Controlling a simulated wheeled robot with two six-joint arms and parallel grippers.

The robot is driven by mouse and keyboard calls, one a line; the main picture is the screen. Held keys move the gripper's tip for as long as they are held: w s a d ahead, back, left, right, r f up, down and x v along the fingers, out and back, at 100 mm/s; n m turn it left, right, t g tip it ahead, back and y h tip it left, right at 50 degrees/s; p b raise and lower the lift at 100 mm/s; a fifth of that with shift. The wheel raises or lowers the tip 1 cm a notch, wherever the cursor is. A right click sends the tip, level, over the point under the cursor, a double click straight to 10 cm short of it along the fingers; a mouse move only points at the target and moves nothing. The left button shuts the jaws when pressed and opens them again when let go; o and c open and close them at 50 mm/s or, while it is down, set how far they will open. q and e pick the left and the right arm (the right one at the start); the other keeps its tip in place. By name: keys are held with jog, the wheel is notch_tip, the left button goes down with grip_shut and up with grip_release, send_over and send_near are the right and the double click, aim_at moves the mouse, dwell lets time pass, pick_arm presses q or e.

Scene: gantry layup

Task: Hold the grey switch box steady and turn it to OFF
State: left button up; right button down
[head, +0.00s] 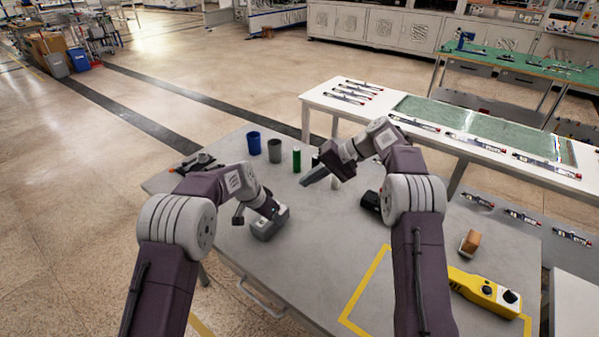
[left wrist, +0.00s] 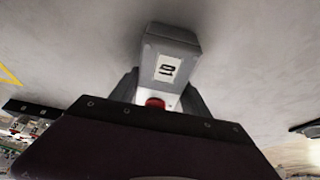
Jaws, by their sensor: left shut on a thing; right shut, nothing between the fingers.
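The grey switch box (head: 269,228) sits on the grey table, left of the middle in the head view. My left gripper (head: 266,213) comes down on it and is shut on it. In the left wrist view the box (left wrist: 172,40) shows a white label (left wrist: 167,69) with dark marks and a red part (left wrist: 155,104) between the fingers. The switch's setting cannot be told. My right gripper (head: 306,181) is shut and empty, above the table to the right of the box and apart from it.
A blue cup (head: 253,143), a grey cup (head: 275,150) and a green cylinder (head: 296,160) stand behind the box. A black object (head: 370,202), a brown block (head: 470,243) and a yellow pendant (head: 485,291) lie to the right. The table in front of the box is clear.

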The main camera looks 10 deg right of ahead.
pick_arm(q)
jog(key=o, duration=1.7)
jog(key=shift+o, duration=0.2)
jog(key=shift+r, duration=0.1)
